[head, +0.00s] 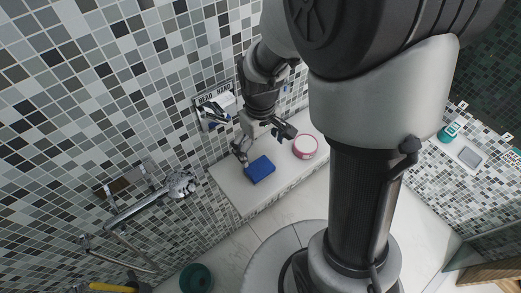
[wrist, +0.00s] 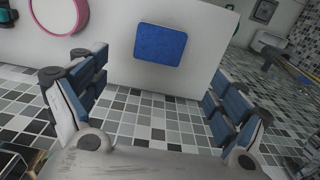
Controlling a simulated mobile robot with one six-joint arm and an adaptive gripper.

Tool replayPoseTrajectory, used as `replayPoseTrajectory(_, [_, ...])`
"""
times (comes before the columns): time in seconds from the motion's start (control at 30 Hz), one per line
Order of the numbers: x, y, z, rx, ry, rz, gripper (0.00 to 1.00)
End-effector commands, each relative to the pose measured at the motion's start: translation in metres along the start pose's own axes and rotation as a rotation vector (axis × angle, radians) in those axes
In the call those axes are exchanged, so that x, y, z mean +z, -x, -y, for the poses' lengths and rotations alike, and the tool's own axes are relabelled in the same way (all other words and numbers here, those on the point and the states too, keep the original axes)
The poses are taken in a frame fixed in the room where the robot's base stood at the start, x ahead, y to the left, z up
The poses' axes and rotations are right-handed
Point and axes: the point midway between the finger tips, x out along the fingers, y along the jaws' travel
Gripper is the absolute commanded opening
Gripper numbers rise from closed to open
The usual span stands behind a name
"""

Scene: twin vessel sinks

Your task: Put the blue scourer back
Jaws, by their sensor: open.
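The blue scourer (head: 260,169) lies flat on a white ledge (head: 233,186) along the tiled wall, near its front edge. It also shows in the wrist view (wrist: 160,46), upper middle, on the white surface. My gripper (head: 265,146) is open and empty, with its fingers spread just above and behind the scourer in the head view. In the wrist view my gripper (wrist: 156,76) has one finger on each side, and the scourer lies ahead of the gap, apart from both fingers. No holder for the scourer can be made out.
A round pink-rimmed container (head: 305,146) stands on the ledge right of the scourer. A chrome shower fitting (head: 181,184) juts from the wall at left. A white fixture (head: 219,107) is on the wall behind my gripper. A teal bottle (head: 449,131) stands on the right counter.

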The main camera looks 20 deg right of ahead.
Motion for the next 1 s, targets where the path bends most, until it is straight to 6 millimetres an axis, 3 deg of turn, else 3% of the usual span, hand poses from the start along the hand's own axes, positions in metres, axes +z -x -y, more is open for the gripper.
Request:
replayPoseTrajectory(0.17, [0.004,0.027,0.001,0.010,-0.019,-0.030,0.90])
replayPoseTrajectory(0.27, [0.015,0.059,0.005,0.024,-0.054,-0.079,0.90])
replayPoseTrajectory(0.4, [0.042,0.111,0.014,0.044,-0.122,-0.167,0.90])
replayPoseTrajectory(0.6, [0.092,0.162,0.030,0.062,-0.220,-0.291,0.90])
replayPoseTrajectory(0.8, [0.129,0.183,0.042,0.067,-0.289,-0.376,0.90])
replayPoseTrajectory(1.0, [0.141,0.186,0.046,0.066,-0.312,-0.401,0.90])
